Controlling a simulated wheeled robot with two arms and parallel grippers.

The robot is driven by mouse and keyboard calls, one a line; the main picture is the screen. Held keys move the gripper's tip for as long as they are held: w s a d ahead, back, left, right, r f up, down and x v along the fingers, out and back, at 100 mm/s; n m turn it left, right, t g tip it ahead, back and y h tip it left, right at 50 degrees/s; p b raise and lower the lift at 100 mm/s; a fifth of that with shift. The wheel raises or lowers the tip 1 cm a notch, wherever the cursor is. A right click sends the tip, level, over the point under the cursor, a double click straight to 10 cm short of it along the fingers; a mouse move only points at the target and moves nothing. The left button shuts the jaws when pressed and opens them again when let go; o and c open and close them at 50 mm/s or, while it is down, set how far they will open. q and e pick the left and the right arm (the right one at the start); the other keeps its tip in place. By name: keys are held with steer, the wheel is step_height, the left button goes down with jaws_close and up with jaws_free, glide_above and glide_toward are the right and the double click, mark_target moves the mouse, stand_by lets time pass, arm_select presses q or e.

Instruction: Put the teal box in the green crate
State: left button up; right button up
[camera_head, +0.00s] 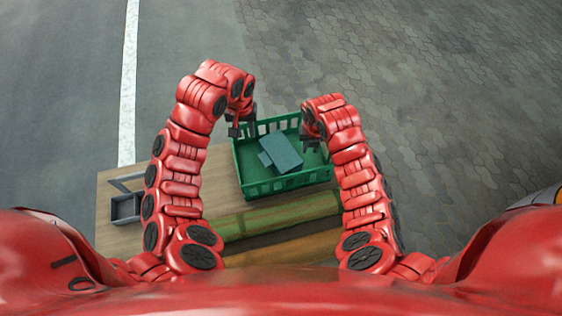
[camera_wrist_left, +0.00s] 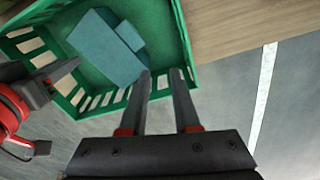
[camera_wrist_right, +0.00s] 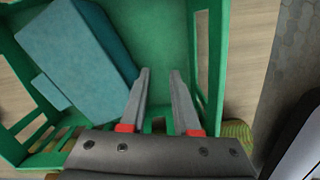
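The teal box (camera_head: 281,153) lies inside the green crate (camera_head: 285,184), on its floor. The box also shows in the left wrist view (camera_wrist_left: 103,47) and the right wrist view (camera_wrist_right: 78,57). A smaller teal block juts from one side of it. My left gripper (camera_head: 243,130) is at the crate's left far corner, its fingers (camera_wrist_left: 162,74) apart with nothing between them. My right gripper (camera_head: 311,139) is over the crate's right side, its fingers (camera_wrist_right: 160,74) apart and empty, beside the box. Neither gripper appears to touch the box.
The crate stands on a wooden table (camera_head: 110,188). A grey open holder (camera_head: 125,208) is at the table's left. A green beam (camera_head: 275,216) and a brown beam (camera_head: 285,248) lie nearer to me. Pavement surrounds the table.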

steer(key=shift+r, duration=0.3)
arm_select(q)
steer(key=shift+r, duration=0.55)
arm_select(e)
step_height(320, 180, up, 11)
steer(key=shift+s+r, duration=0.2)
steer(key=shift+s, duration=0.2)
